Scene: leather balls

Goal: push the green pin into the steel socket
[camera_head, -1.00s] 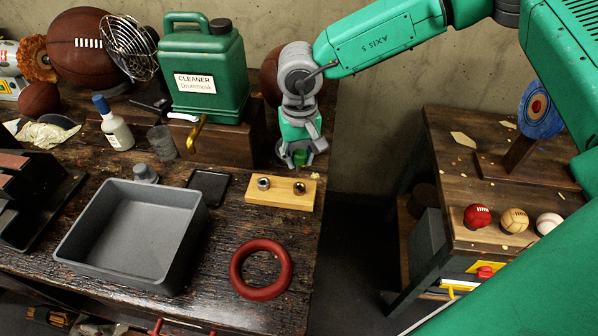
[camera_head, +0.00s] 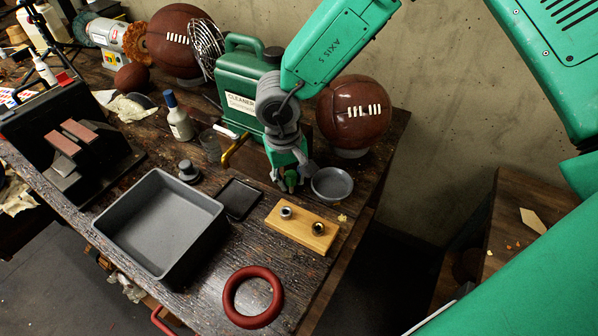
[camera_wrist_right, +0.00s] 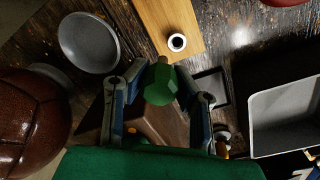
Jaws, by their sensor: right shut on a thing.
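My right gripper (camera_head: 290,182) is shut on the green pin (camera_wrist_right: 160,85). It hangs just behind the wooden block (camera_head: 281,233), near the block's left end in the head view. The green pin (camera_head: 291,178) also shows between the fingers there. The block carries two round metal sockets, a left one (camera_head: 286,212) and a right one (camera_head: 318,228). In the right wrist view, the pin's narrow tip points toward the block (camera_wrist_right: 160,15) and one socket (camera_wrist_right: 177,42), apart from both. My left gripper is not in view.
A grey bowl (camera_head: 331,184) stands right of my gripper, with a brown ball (camera_head: 353,112) behind it. A green canister (camera_head: 240,85) stands behind my gripper. A dark flat tray (camera_head: 238,198), grey bin (camera_head: 160,222) and red ring (camera_head: 253,297) lie left and in front.

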